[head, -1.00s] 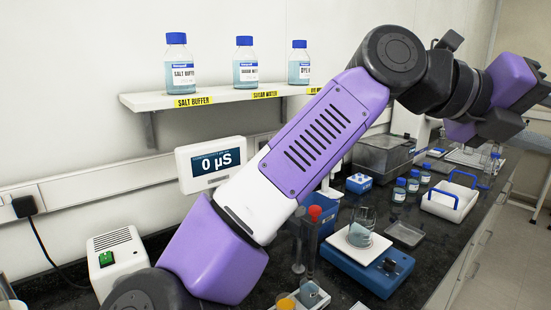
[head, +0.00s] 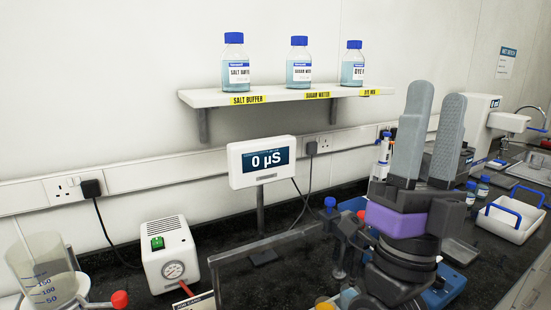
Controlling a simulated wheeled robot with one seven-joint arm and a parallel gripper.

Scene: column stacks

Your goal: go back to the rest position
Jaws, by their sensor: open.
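My gripper (head: 428,135) shows in the head view at the right of centre, pointing upward. Its two grey fingers stand apart with nothing between them. A purple band and dark wrist joints show below the fingers. The gripper stands in front of the bench, and hides part of the things behind it. It appears clear of the bottles on the shelf.
A shelf (head: 215,100) on the wall holds bottles labelled salt buffer (head: 236,72), sugar water (head: 299,70) and dye mix (head: 352,70). A meter (head: 262,161) reads 0 µS. A pump box (head: 170,257), a beaker (head: 45,275) and a white tray (head: 512,222) stand on the dark bench.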

